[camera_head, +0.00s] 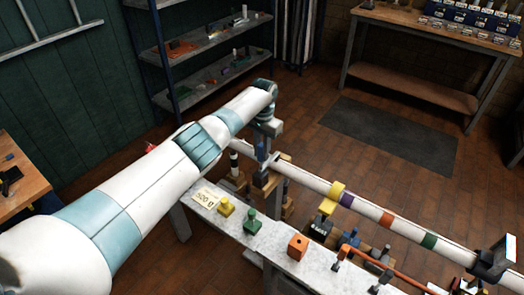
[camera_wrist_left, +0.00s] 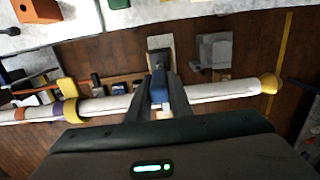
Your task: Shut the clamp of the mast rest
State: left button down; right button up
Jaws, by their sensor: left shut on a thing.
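The mast (camera_head: 320,186) is a long white pole with yellow, purple, orange and green bands, lying across the head view. It also shows in the wrist view (camera_wrist_left: 215,92), with a yellow end at the right. My left gripper (camera_head: 262,158) is at the mast rest (camera_head: 264,179) near the pole's far left part. In the wrist view its fingers (camera_wrist_left: 160,82) are shut on a blue piece (camera_wrist_left: 159,92), which looks like the clamp's handle, right at the pole. The fingers hide much of the clamp, so I cannot tell how far it is closed. My right gripper is not in view.
A grey bench (camera_head: 275,262) beside the pole holds a yellow block (camera_head: 226,207), a green block (camera_head: 252,223) and an orange block (camera_head: 298,246). A black bracket (camera_head: 491,264) stands by the pole at the right. A shelf (camera_head: 205,50) is behind.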

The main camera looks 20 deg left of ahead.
pick_arm(q)
jog(key=shift+s+f, duration=0.1)
jog(key=c, duration=1.6)
grip_release()
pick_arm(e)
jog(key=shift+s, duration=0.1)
